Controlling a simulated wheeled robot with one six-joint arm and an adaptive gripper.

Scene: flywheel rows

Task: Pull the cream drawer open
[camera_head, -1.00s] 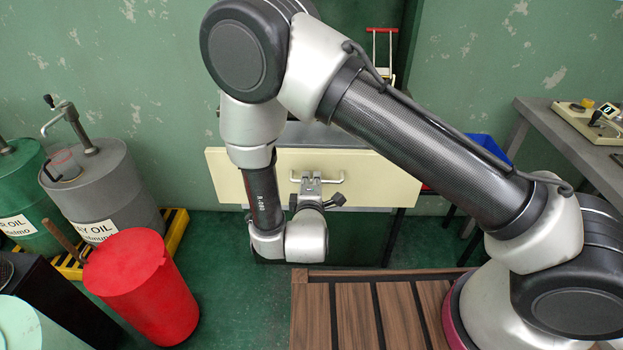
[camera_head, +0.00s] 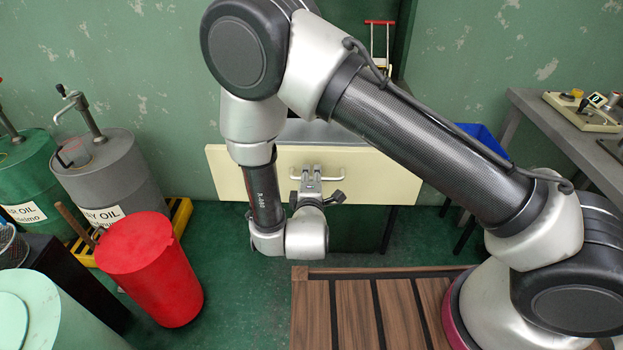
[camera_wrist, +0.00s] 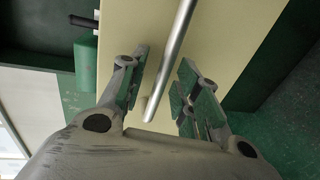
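The cream drawer (camera_head: 385,180) stands pulled out from the grey-topped cabinet (camera_head: 320,133), behind my arm in the head view. Its cream front also fills much of the wrist view (camera_wrist: 225,40). A metal bar handle (camera_head: 333,177) crosses the front. My gripper (camera_head: 311,178) reaches the handle from the near side. In the wrist view, the fingers of my gripper (camera_wrist: 163,85) are drawn in on both sides of the handle bar (camera_wrist: 170,60). Slim gaps seem to show beside the bar, but the drawer moves with my gripper.
A red can (camera_head: 150,270), a grey oil drum (camera_head: 110,180) and a green drum (camera_head: 30,180) stand at left. A grey workbench (camera_head: 560,130) is at right, with a blue bin (camera_head: 482,140) behind my arm. Green floor (camera_head: 240,290) shows left of my wooden-slatted base.

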